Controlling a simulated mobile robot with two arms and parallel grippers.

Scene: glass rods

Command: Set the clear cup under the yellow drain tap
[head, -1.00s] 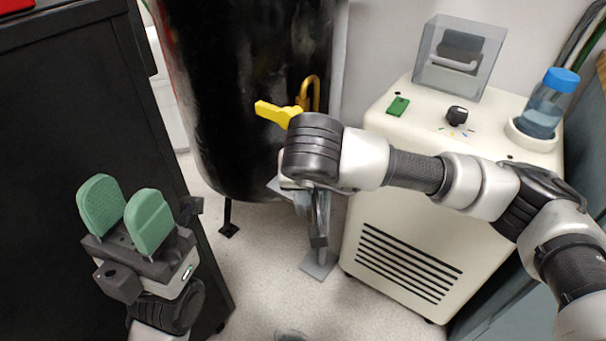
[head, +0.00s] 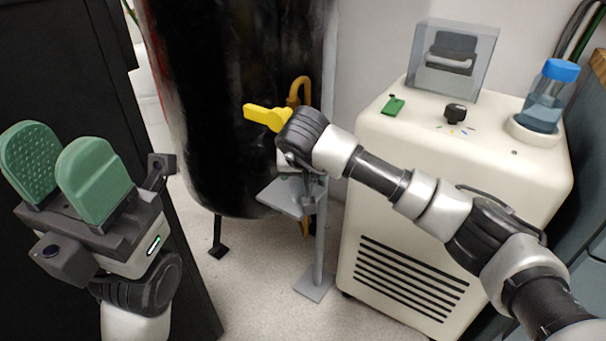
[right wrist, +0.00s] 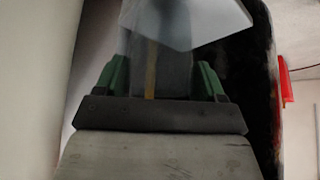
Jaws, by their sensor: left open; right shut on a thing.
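My right wrist hangs just below and right of the tap handle and hides most of my right gripper. In the right wrist view my right gripper (right wrist: 160,78) has its green fingers on either side of a see-through thing, apparently the clear cup, whose outline is hard to make out. A grey stand plate (head: 280,198) lies just below that gripper; I cannot tell whether the cup touches it. My left gripper (head: 62,172) is open and empty at the left.
The black tank (head: 240,70) stands on legs behind the stand. A cream cabinet (head: 410,235) at the right carries a clear box (head: 453,60), a black knob (head: 455,112) and a blue-capped bottle (head: 548,97). A black cabinet (head: 60,80) is at the left.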

